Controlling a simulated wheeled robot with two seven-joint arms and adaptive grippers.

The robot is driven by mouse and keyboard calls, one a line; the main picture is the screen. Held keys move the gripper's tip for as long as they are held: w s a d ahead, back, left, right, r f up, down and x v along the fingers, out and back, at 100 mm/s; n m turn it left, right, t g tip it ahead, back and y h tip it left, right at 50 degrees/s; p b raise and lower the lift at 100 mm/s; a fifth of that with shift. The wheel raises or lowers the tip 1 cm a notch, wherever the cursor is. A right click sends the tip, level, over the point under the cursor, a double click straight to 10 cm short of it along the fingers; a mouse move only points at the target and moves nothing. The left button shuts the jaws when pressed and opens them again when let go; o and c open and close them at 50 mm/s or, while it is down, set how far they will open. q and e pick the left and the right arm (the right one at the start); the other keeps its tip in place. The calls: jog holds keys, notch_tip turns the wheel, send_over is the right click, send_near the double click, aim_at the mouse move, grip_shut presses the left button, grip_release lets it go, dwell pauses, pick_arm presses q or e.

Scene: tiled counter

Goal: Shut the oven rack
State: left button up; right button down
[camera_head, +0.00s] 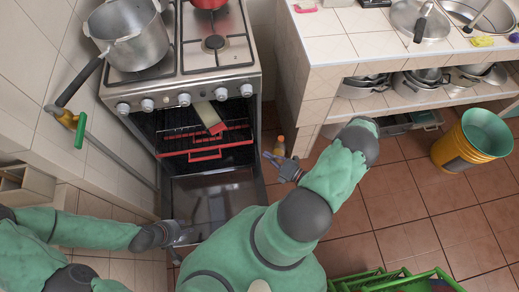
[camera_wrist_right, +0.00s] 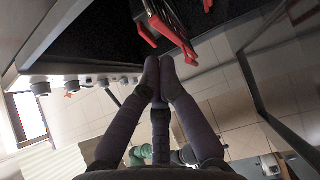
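The oven (camera_head: 185,100) stands at upper left with its door (camera_head: 212,195) folded down. Inside is a dark wire rack with a red front edge (camera_head: 205,154), which sticks out past the oven opening. The red edge also shows in the right wrist view (camera_wrist_right: 172,36), above and right of my fingers. My right gripper (camera_head: 268,156) is just right of the oven opening, apart from the rack. In the wrist view its fingertips (camera_wrist_right: 159,68) are together with nothing visible between them. My left gripper (camera_head: 188,232) is low beside the open door; its fingers are too small to read.
A beige and red cloth (camera_head: 209,117) hangs at the oven front. A pot (camera_head: 130,35) stands on the stove. A small bottle (camera_head: 279,147) stands on the floor near my right gripper. A yellow bucket (camera_head: 472,140) and green crate (camera_head: 395,281) are at right.

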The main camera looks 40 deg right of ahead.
jog(key=shift+s, duration=0.1)
jog(key=w+a+n+y+p, duration=0.1)
jog(key=w+a+p, duration=0.3)
jog(key=a, duration=0.6)
jog(key=w+a+r+n+g+y+p, duration=0.15)
jog(key=w+a, duration=0.35)
jog(key=a, duration=0.5)
jog(key=w+a+f+y+p, duration=0.1)
jog(key=w+a+p, duration=0.1)
jog(key=w+a, duration=0.5)
jog(key=m+t+h, duration=0.2)
jog(key=m+h, duration=0.1)
jog(key=h, duration=0.1)
send_near(160, 157)
jog(key=w+a, duration=0.2)
jog(key=a, duration=0.1)
jog(key=shift+w+d+r+n+g+y, duration=0.1)
jog(key=shift+w+d+n+g+y, duration=0.05)
jog(key=shift+w+d, duration=0.55)
jog(key=shift+w+d+r+n+g+y, duration=0.1)
jog(key=shift+w+d, duration=0.3)
jog(key=shift+w, duration=0.5)
jog(key=shift+d, duration=0.1)
